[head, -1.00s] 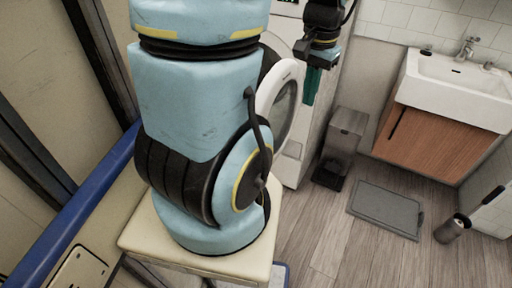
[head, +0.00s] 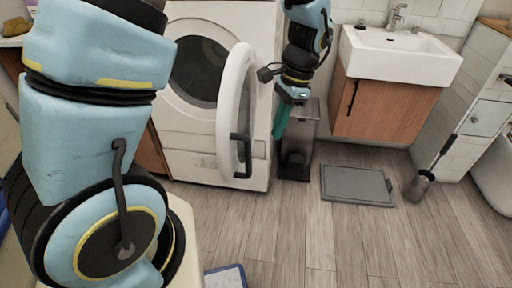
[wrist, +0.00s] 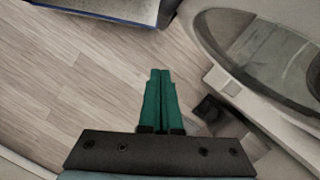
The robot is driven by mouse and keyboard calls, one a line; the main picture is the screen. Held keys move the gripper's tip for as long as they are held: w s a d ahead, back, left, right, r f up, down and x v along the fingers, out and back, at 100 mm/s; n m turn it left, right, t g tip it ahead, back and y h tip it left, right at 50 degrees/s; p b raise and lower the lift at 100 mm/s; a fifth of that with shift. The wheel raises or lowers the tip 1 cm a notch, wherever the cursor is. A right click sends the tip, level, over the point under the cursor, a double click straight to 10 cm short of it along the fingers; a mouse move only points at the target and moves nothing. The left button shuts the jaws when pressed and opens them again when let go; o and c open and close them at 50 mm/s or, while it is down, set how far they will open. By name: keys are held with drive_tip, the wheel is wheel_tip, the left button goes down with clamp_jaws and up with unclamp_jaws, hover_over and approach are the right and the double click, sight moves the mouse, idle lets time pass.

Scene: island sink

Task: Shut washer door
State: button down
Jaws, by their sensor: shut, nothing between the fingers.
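The white washer (head: 210,140) stands at the back left in the head view. Its round door (head: 236,110) is swung open toward me, seen nearly edge-on, with the dark drum opening (head: 198,72) showing to its left. My gripper (head: 281,122), with green fingers, is shut and empty, pointing down to the right of the door and apart from it. In the wrist view my gripper's fingers (wrist: 159,92) are together over the floor. Part of the door's glass and rim (wrist: 262,60) shows at the upper right there.
A metal bin (head: 298,140) stands right of the washer. A white sink (head: 400,52) over a wooden cabinet (head: 385,110) is at the back right. A grey mat (head: 357,185) and a toilet brush (head: 420,186) are on the floor.

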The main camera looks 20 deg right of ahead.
drive_tip(key=a+f, duration=0.4)
drive_tip(key=a, duration=0.1)
drive_tip(key=shift+s+f+p, duration=0.35)
drive_tip(key=shift+f+p, duration=0.05)
drive_tip(key=shift+p, duration=0.05)
